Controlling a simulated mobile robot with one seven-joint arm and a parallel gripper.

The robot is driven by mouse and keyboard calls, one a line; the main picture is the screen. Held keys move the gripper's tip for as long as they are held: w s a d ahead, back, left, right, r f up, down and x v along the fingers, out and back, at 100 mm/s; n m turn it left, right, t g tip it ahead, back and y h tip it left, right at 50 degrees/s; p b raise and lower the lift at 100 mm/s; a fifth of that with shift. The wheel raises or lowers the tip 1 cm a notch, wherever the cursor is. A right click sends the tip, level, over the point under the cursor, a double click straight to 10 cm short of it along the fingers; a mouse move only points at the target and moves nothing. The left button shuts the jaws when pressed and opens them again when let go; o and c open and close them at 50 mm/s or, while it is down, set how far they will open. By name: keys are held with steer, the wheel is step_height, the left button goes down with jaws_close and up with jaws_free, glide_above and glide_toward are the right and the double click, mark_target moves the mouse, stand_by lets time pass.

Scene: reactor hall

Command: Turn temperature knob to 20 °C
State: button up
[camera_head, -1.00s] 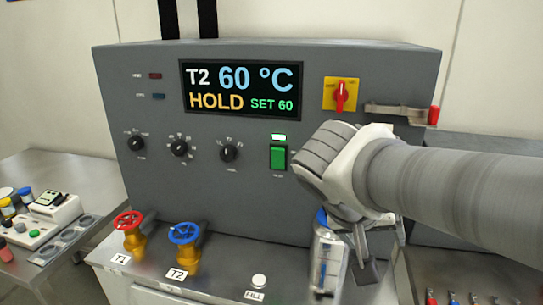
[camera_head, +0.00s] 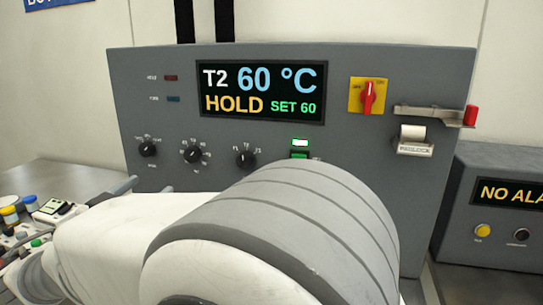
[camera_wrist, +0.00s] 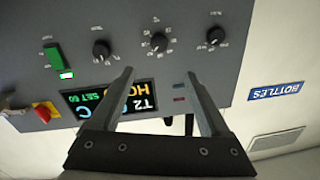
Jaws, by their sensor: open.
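The panel has a row of three black knobs; their small labels are too blurred to read. The middle knob (camera_head: 193,155), ringed by number marks, looks like the temperature knob. It also shows in the wrist view (camera_wrist: 159,42), where the panel appears upside down. The display (camera_head: 262,91) reads T2, 60 °C, HOLD, SET 60. My gripper (camera_wrist: 160,73) is open and empty in the wrist view. Its fingertips frame the space just below the middle knob in that picture and appear apart from it. In the head view my arm hides the gripper.
Beside the middle knob are a left knob (camera_head: 148,149) and a right knob (camera_head: 246,160). A green switch (camera_head: 299,155), a red knob on a yellow plate (camera_head: 368,96) and a printer (camera_head: 415,140) are to the right. My arm covers the lower panel.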

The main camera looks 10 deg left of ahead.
mark_target(190, 156)
steer(key=w+p, duration=0.1)
steer(key=w, duration=0.7)
steer(key=w+p, duration=0.1)
steer(key=w, duration=0.7)
steer(key=shift+w+d+p, duration=0.2)
steer(key=shift+w+p, duration=0.1)
steer(key=shift+w, duration=0.05)
steer(key=shift+c, duration=0.2)
jaws_close()
